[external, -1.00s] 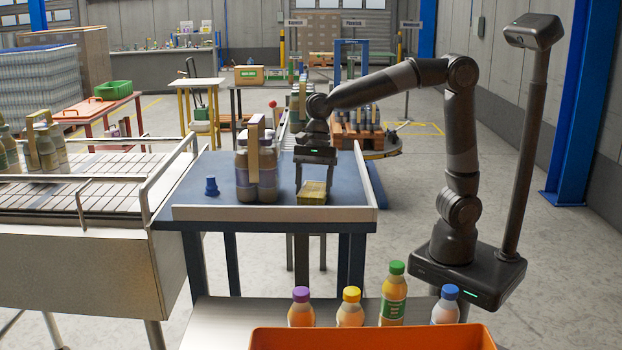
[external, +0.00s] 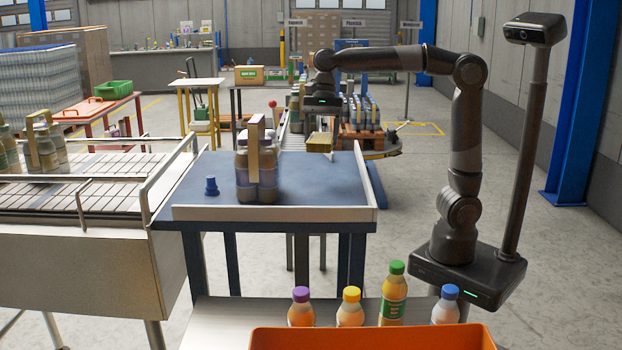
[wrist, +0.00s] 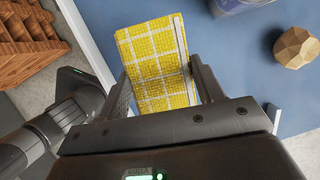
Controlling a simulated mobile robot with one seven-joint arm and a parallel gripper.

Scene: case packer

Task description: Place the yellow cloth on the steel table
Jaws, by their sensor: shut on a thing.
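The yellow cloth (external: 319,143), with a white check pattern, hangs in my gripper (external: 321,122) above the far right part of the blue-topped table (external: 215,175). In the wrist view the cloth (wrist: 158,62) sits between the two fingers of my gripper (wrist: 163,88), which are shut on it. The blue surface shows below it, so the cloth is raised. A pale, metal-looking tabletop (external: 215,325) shows at the bottom of the external view, partly covered by an orange bin; I cannot tell for certain that it is the steel table.
A bottle pack (external: 256,180) and a blue stopper-like piece (external: 211,186) stand on the blue table, which has a raised pale edge (external: 270,214). A faceted wooden piece (wrist: 296,47) lies there too. Several bottles (external: 393,298) stand behind the orange bin (external: 370,338). A conveyor is left.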

